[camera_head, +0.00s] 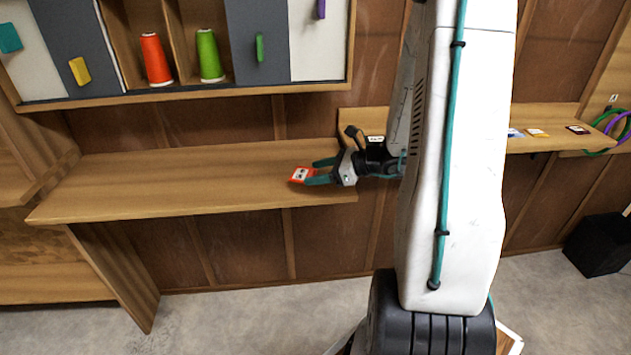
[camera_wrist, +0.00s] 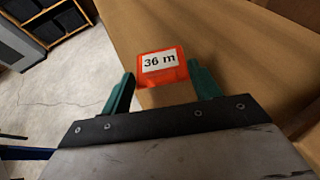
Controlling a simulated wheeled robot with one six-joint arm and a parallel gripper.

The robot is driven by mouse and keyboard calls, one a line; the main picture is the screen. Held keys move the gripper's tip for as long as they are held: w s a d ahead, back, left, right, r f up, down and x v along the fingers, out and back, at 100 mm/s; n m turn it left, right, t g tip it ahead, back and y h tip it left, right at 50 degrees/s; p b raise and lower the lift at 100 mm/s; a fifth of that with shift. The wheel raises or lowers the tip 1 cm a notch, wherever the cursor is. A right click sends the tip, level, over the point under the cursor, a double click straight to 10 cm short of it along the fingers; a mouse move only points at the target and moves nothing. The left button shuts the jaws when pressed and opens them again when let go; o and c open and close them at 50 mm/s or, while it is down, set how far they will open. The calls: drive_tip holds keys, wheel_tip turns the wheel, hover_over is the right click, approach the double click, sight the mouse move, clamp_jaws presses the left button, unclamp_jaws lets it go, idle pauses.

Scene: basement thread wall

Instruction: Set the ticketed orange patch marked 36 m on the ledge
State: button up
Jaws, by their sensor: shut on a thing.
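The orange patch (camera_wrist: 160,78) has a white ticket reading "36 m", legible in the wrist view. It also shows in the head view as a small orange piece (camera_head: 302,175). My gripper (camera_head: 322,172) is shut on it, with a green finger on each side (camera_wrist: 160,90). The ledge (camera_head: 180,180) is a long wooden shelf along the wall, and the patch is over its right part, near the front edge. I cannot tell whether the patch touches the ledge.
A cabinet above holds an orange-red cone (camera_head: 156,60) and a green cone (camera_head: 209,56) of thread. The ledge's left and middle are bare. A black box (camera_head: 598,245) stands on the floor.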

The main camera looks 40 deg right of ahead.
sight(316, 188)
drive_tip(key=shift+w+a+f, duration=0.1)
drive_tip(key=shift+w+f, duration=0.05)
drive_tip(key=shift+w, duration=0.4)
drive_tip(key=shift+f, duration=1.65)
drive_tip(key=shift+f, duration=0.1)
drive_tip(key=o, duration=0.9)
drive_tip(key=shift+o, duration=0.2)
